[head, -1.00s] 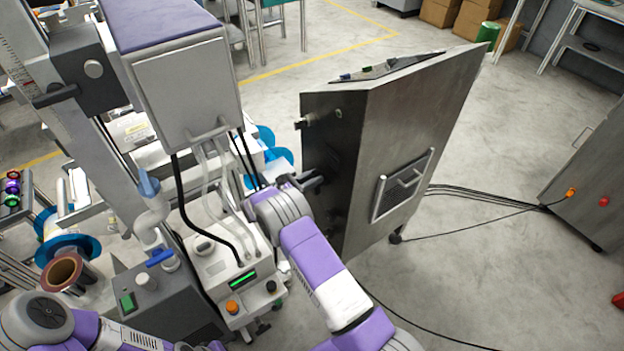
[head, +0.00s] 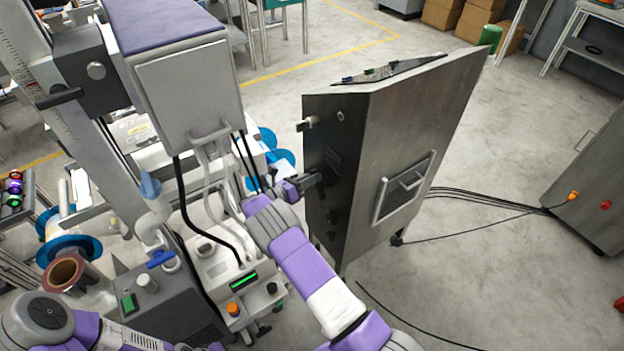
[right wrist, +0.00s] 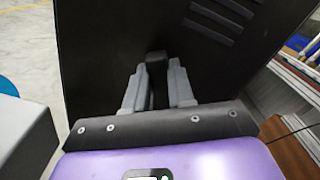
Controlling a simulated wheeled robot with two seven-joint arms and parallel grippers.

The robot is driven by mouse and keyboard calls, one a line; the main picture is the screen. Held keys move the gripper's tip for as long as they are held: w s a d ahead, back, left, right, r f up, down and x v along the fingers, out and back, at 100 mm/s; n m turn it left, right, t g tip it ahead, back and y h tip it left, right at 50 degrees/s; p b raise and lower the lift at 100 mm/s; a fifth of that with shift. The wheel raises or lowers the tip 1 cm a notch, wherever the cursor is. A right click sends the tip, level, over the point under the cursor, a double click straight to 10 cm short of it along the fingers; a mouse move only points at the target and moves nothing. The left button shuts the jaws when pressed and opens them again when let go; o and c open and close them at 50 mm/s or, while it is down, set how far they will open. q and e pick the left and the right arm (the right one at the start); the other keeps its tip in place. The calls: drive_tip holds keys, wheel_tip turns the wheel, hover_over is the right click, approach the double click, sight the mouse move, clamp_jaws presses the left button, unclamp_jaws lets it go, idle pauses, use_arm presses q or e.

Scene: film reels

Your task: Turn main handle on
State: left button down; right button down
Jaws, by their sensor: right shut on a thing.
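The main handle (right wrist: 156,58) is a small black piece on the dark side panel of a steel cabinet (head: 412,135). In the right wrist view my right gripper (right wrist: 157,78) is shut on it, with one grey finger on each side. Only the handle's end shows between the fingers. In the head view my right gripper (head: 312,181) is at the dark panel, and the handle is hard to make out there. My left arm shows at the lower left, but its gripper is out of view.
A grey machine box (head: 188,90) with hoses hangs left of my right arm. A control unit (head: 235,285) with an orange knob stands below it. A latch (head: 308,123) sticks out higher on the cabinet's side. Cables cross the open floor at right.

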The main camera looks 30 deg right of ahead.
drive_tip(key=shift+w+f+n, duration=0.15)
drive_tip(key=shift+f+n, duration=0.4)
drive_tip(key=shift+n, duration=1.4)
drive_tip(key=shift+w+f+n, duration=0.1)
drive_tip(key=shift+f+n, duration=0.5)
drive_tip(key=shift+n, duration=1.3)
drive_tip(key=shift+w+f+n, duration=0.15)
drive_tip(key=shift+f+n, duration=0.4)
drive_tip(key=shift+n, duration=1.4)
drive_tip(key=c, duration=1.1)
unclamp_jaws()
drive_tip(key=shift+o, duration=0.7)
drive_tip(key=shift+r, duration=0.2)
drive_tip(key=shift+a, duration=0.15)
drive_tip(key=a+p, duration=0.1)
drive_tip(key=a, duration=0.6)
drive_tip(key=shift+s+a, duration=0.15)
drive_tip(key=shift+s, duration=0.15)
